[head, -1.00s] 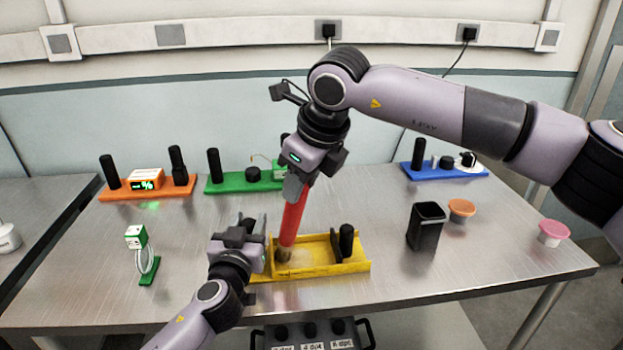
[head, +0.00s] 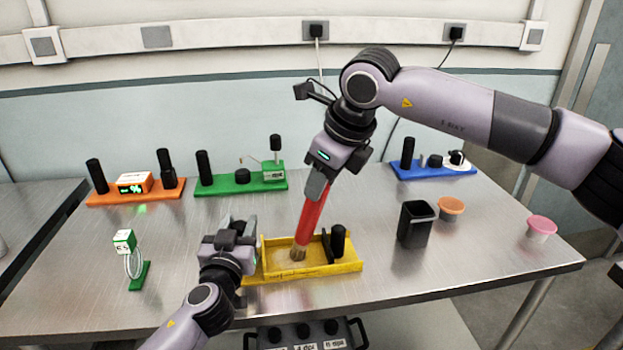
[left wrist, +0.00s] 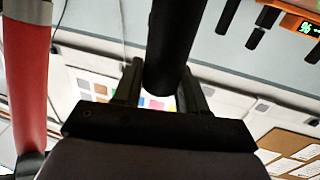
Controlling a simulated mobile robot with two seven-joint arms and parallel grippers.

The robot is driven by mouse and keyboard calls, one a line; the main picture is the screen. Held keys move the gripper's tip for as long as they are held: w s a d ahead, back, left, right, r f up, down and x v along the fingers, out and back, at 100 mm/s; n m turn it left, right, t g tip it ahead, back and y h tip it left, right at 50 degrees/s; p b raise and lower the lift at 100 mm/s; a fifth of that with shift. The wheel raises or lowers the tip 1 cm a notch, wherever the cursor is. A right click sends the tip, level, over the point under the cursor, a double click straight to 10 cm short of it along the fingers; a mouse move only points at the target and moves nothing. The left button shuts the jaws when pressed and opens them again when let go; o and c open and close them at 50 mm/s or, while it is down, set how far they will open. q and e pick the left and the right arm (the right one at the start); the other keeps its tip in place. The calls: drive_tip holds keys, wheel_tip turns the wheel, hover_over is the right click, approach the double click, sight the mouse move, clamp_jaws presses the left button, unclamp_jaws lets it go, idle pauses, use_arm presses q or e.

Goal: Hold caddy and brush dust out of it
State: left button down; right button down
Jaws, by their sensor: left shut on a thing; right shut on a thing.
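The yellow caddy (head: 345,267) lies on the metal table, a shallow tray with a black upright handle (head: 338,240) at its right end. My left gripper (head: 238,232) is shut at the caddy's left end, on a black post that shows between its fingers in the left wrist view (left wrist: 172,50). My right gripper (head: 318,186) is shut on the red brush (head: 311,215). The brush leans, with its tan bristles (head: 298,253) down inside the caddy. The red handle also shows at the left of the left wrist view (left wrist: 25,75). I cannot make out any dust.
An orange module (head: 135,197), a green module (head: 240,184) and a blue module (head: 430,171) stand along the back. A small green stand (head: 140,275) is at left. A black bin (head: 415,225), an orange cup (head: 451,207) and a pink cup (head: 541,227) are at right.

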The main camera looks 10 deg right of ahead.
drive_tip(key=shift+s+a+r, duration=0.1)
drive_tip(key=shift+s+a, duration=0.1)
drive_tip(key=shift+a, duration=0.75)
drive_tip(key=shift+s+a+f, duration=0.1)
drive_tip(key=shift+s+a, duration=0.15)
drive_tip(key=shift+a, duration=0.65)
drive_tip(key=shift+s+a+r, duration=0.1)
drive_tip(key=shift+s+a, duration=0.1)
drive_tip(key=shift+a, duration=0.75)
drive_tip(key=shift+d, duration=0.1)
drive_tip(key=d, duration=0.7)
drive_tip(key=shift+d, duration=0.15)
drive_tip(key=shift+w, duration=0.1)
drive_tip(key=shift+r, duration=2.95)
